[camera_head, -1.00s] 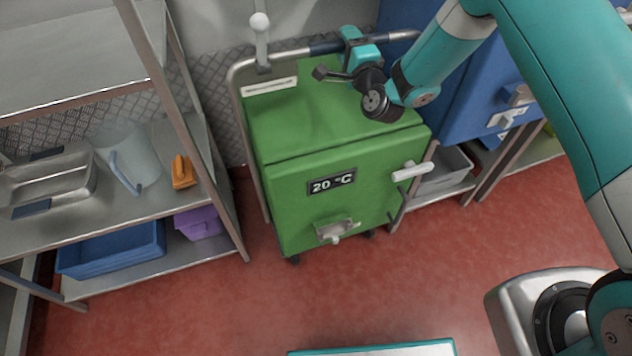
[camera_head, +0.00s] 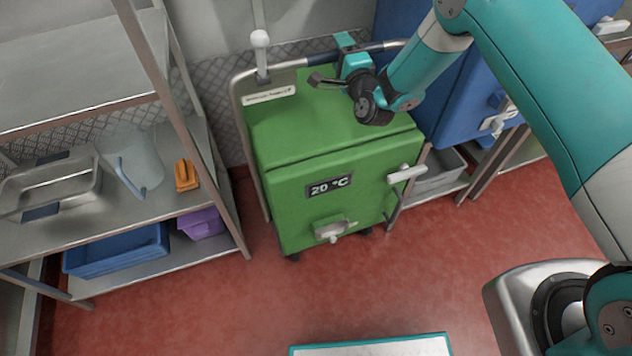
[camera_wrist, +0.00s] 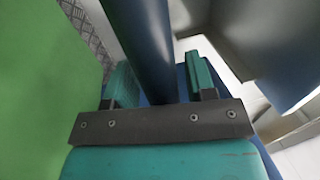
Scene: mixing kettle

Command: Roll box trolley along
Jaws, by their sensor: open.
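The box trolley is a green box (camera_head: 280,215) with a 20 °C display (camera_head: 330,185), a latch on its front and small wheels. It stands upright on the red floor. A metal push rail (camera_head: 236,110) runs around its back, with a dark blue grip section on top. My gripper (camera_head: 346,45) is at that grip, above the box's back edge. In the wrist view, my gripper (camera_wrist: 162,78) is open, and the blue grip (camera_wrist: 143,40) passes between its two teal fingers, with a gap visible on the left side. The green box top (camera_wrist: 40,90) fills the left of that view.
A metal shelf rack (camera_head: 205,160) with a pan, a jug and blue and purple bins stands close on the left. A blue box (camera_head: 460,105) and a grey bin (camera_head: 440,172) are on the right. The red floor (camera_head: 200,305) in front is open.

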